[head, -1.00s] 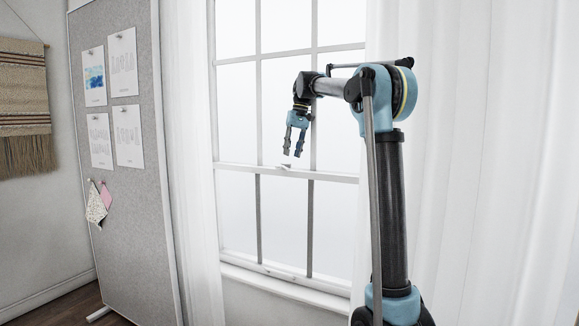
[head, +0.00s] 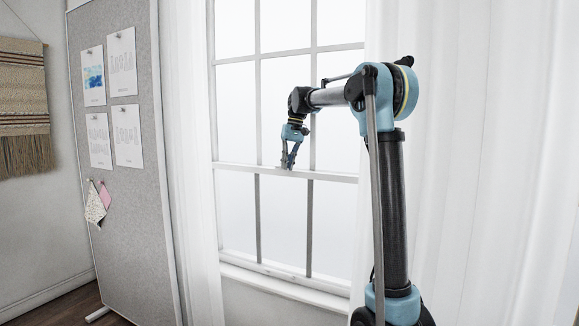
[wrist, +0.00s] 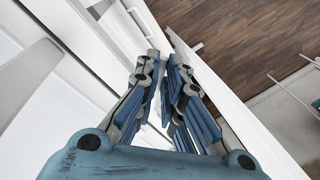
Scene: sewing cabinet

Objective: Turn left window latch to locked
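The white sash window (head: 235,120) stands between the curtains in the head view. My gripper (head: 287,167) points down at its middle rail (head: 330,177), with the fingertips at rail height. A small white latch showed there earlier; the fingers now cover that spot, so the latch itself is hidden. In the wrist view my gripper (wrist: 164,60) has its two blue-grey fingers close together at the tips, with a narrow gap between them. I cannot make out whether the latch is in that gap, or which way it is turned.
White curtains hang left (head: 192,150) and right (head: 480,150) of the window. A grey pinboard (head: 140,220) with papers stands at the left. The sill (head: 285,286) is bare. The wooden floor (wrist: 250,45) shows in the wrist view.

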